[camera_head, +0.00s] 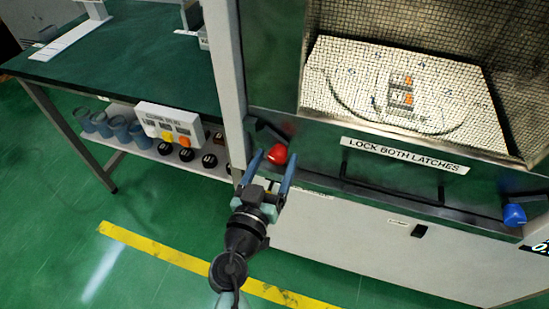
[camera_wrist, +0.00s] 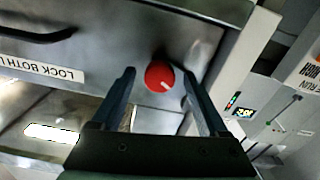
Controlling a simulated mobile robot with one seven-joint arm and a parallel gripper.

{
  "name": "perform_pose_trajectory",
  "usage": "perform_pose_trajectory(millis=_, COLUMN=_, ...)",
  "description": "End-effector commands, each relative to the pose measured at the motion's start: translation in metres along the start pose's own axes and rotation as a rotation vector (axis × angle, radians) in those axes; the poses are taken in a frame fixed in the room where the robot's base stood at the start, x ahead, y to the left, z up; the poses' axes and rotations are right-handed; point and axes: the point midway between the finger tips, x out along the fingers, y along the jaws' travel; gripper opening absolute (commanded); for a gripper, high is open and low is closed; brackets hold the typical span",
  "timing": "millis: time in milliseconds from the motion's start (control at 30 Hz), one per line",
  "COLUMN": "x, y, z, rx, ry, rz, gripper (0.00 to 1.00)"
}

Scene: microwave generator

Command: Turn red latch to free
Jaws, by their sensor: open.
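The red latch (camera_head: 278,154) is a round red knob on the left front of the machine, beside the "LOCK BOTH LATCHES" label (camera_head: 404,155). It also shows in the wrist view (camera_wrist: 159,76) as a red disc with a short white mark pointing to its lower right. My gripper (camera_head: 273,166) is open, with its two blue-grey fingers pointing at the machine front. In the wrist view the knob appears between the fingertips (camera_wrist: 160,78), with a gap on each side. I cannot tell how far the fingers reach around it.
A blue latch knob (camera_head: 514,215) is at the right of the machine front. A dark handle bar (camera_head: 395,185) runs below the label. A green-topped bench (camera_head: 130,60) stands to the left, with blue cups and a button panel (camera_head: 172,124) on its shelf. Green floor is open in front.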

Motion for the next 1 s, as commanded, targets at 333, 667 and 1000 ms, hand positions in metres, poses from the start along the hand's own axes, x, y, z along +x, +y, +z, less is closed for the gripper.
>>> perform_pose_trajectory(millis=333, x=0.0031, y=0.0004, z=0.0001, rx=0.0, ry=0.0, rz=0.001, gripper=0.73)
perform_pose_trajectory(millis=667, x=0.0028, y=0.0004, z=0.0001, rx=0.0, ry=0.0, rz=0.001, gripper=0.14)
perform_pose_trajectory(millis=1000, x=0.0026, y=0.0002, z=0.0004, rx=-0.016, ry=0.0, rz=0.001, gripper=0.0)
